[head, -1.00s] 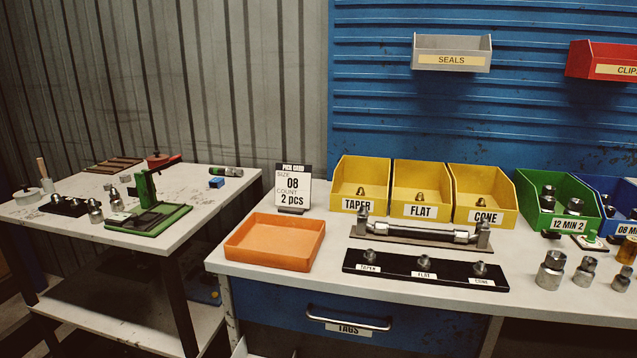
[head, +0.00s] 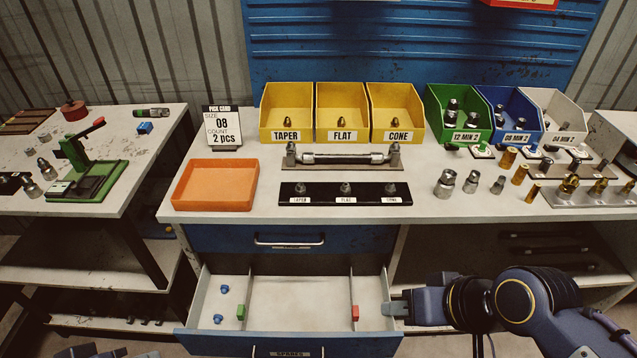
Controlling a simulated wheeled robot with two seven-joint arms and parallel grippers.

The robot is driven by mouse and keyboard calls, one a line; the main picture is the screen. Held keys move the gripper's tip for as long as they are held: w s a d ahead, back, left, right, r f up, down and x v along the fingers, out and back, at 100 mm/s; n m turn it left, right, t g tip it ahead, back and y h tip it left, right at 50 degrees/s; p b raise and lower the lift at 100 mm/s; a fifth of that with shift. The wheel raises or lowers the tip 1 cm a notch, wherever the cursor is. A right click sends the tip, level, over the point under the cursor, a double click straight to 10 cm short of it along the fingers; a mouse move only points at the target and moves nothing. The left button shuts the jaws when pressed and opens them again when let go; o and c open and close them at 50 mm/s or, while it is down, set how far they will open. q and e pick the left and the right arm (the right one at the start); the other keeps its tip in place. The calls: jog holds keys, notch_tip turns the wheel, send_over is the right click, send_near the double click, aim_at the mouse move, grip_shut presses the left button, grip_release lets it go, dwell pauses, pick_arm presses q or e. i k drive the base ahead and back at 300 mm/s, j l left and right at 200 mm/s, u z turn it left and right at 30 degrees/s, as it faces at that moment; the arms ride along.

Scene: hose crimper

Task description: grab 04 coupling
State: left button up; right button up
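The grey-white bin labelled 04 MIN 2 (head: 569,138) stands at the back right of the bench, with small metal couplings (head: 556,112) in it. Three silver fittings of falling size stand on the bench; the smallest silver fitting (head: 498,185) is on the right, and no size mark is readable on them. My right gripper (head: 395,306) is low at the right side of the open drawer, well below and left of the 04 bin. Its finger gap is not clear. Dark grey parts at the bottom left edge may be my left gripper (head: 78,352), mostly cut off.
The blue 08 bin (head: 517,138) and green 12 bin (head: 463,135) stand left of the 04 bin. Brass sleeves (head: 520,174) and a rack with brass fittings (head: 590,199) stand in front. The open drawer (head: 300,300) juts out below the bench.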

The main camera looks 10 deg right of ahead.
aim_at(498, 186)
jog(key=z, duration=1.7)
jog(key=u, duration=0.6)
jog(key=i+l+u, duration=0.2)
jog(key=u, duration=0.15)
jog(key=i+l+u, duration=0.15)
jog(key=l+u, duration=0.15)
jog(key=l, duration=0.15)
jog(key=i+l+u, duration=0.15)
jog(key=l+u, duration=0.2)
jog(key=i+l, duration=0.1)
jog(key=l, duration=0.4)
jog(key=i+l+u, duration=0.1)
jog(key=l, duration=0.4)
jog(key=i+l+u, duration=0.1)
jog(key=l, duration=0.4)
